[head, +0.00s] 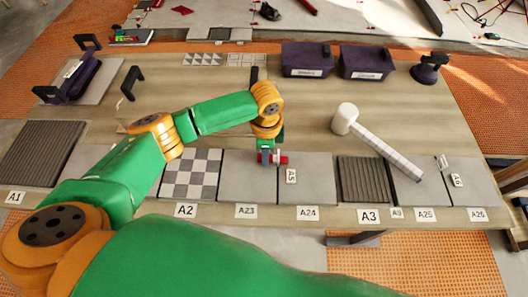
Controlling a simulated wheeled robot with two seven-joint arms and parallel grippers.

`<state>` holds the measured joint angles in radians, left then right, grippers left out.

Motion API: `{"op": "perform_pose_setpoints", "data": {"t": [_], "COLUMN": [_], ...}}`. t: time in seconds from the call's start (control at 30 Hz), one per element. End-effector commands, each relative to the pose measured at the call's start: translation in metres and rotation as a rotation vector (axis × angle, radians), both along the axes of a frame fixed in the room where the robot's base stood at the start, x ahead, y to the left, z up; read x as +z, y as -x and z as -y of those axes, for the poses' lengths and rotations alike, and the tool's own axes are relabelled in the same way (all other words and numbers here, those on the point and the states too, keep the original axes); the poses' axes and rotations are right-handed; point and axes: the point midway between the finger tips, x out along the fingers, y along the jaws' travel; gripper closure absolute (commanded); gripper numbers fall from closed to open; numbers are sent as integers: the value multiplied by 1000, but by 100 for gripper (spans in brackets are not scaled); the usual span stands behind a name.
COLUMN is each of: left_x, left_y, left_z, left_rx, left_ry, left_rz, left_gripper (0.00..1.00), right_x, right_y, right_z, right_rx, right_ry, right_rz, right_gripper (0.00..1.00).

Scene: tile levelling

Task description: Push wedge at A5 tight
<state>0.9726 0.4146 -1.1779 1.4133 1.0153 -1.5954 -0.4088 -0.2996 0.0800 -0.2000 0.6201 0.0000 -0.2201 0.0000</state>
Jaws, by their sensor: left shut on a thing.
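My left gripper (269,157) points down over the joint area between two plain grey tiles, just behind the A5 label (292,176). It is shut on a small red piece, which looks like the wedge (282,159) at A5. The piece sticks out to the right of the fingers, low over the tiles. The gripper hides most of it, so how far it sits in its clip cannot be told.
A small clip (441,162) stands near the A6 label (457,180). Two dark purple bins (306,60) and a suction cup (429,69) stand at the back. The table's middle behind the tiles is mostly clear.

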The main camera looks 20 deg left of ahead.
Motion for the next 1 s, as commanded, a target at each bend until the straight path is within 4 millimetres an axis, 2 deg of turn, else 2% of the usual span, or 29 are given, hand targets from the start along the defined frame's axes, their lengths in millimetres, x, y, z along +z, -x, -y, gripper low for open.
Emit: {"op": "perform_pose_setpoints", "data": {"t": [1.0], "left_x": [0], "left_y": [-2], "left_z": [8], "left_rx": [-1], "left_ry": [2], "left_rz": [1], "left_gripper": [100], "right_x": [0], "right_y": [0], "right_z": [-1], "right_rx": [0], "right_ry": [-1], "right_rz": [0], "right_gripper": [50]}}
